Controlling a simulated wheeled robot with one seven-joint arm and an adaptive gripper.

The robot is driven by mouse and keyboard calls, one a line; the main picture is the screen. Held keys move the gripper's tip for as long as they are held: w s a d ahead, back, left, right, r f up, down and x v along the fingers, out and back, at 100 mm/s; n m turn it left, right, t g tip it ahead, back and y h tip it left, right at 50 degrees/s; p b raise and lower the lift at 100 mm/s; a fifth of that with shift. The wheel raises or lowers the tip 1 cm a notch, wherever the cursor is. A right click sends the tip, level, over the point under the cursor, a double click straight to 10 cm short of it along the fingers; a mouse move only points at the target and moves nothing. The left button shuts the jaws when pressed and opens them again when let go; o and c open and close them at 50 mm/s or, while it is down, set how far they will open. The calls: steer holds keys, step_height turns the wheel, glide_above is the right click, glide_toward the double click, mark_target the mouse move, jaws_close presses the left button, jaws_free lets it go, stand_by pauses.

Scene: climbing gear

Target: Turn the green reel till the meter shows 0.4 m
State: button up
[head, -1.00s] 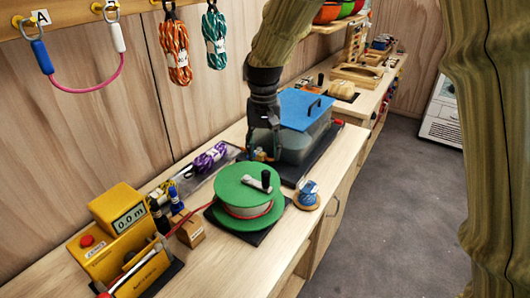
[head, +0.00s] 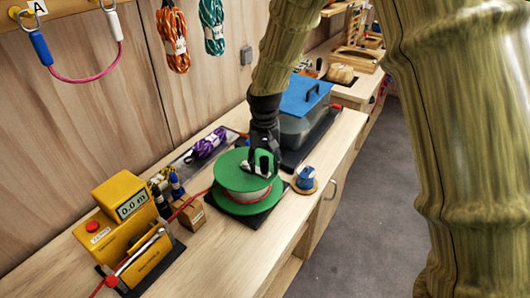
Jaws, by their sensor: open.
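The green reel (head: 235,176) lies flat on a black base on the bench, with pink-red cord wound between its discs. A crank with a dark knob is on its top; it is now mostly hidden behind my gripper. The yellow meter (head: 116,212) stands at the left front, and its display (head: 132,204) reads 0.0 m. A red cord runs from the reel towards the meter. My gripper (head: 263,168) points down over the top of the reel at the crank, its fingers apart. Whether the fingers touch the knob cannot be told.
A clear box with a blue lid (head: 302,96) stands just behind my gripper. A small blue spool (head: 305,179) is right of the reel. Bare bench lies in front.

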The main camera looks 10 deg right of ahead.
steer(key=shift+f, duration=0.25)
jaws_close()
steer(key=shift+s, duration=0.1)
